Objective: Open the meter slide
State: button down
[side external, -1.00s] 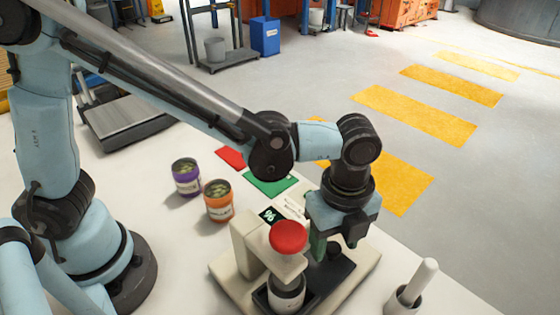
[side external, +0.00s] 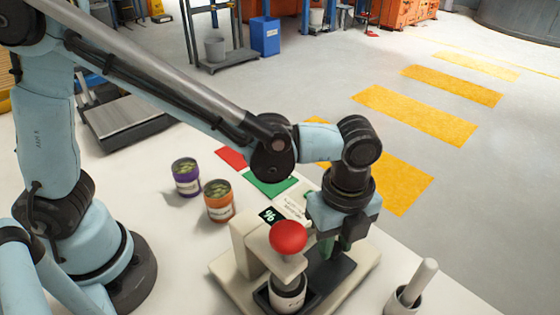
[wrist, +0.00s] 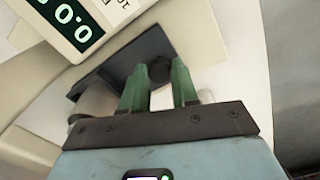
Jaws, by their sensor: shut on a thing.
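The beige meter (side external: 243,245) stands on the white table, with a red ball-shaped top (side external: 288,237) above a labelled can (side external: 287,293). Its dark slide (side external: 331,275) lies along the base to the right of the can; it also shows in the wrist view (wrist: 112,68). My gripper (side external: 336,248) points down over the slide. In the wrist view its green fingers (wrist: 158,80) are shut on a black knob (wrist: 160,69) on the slide. In the side view the knob is hidden by the fingers.
An orange can (side external: 219,201) and a purple can (side external: 186,177) stand to the left of the meter. A green mat (side external: 270,184) and a red mat (side external: 231,157) lie behind it. A small cup with a white pestle-like rod (side external: 409,297) stands at the front right.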

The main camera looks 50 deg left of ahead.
jog(key=w, duration=0.9)
jog(key=shift+w, duration=0.2)
jog(key=c, duration=0.9)
grip_release()
jog(key=shift+o, duration=0.2)
jog(key=shift+r, duration=0.1)
notch_tip(320, 180, up, 12)
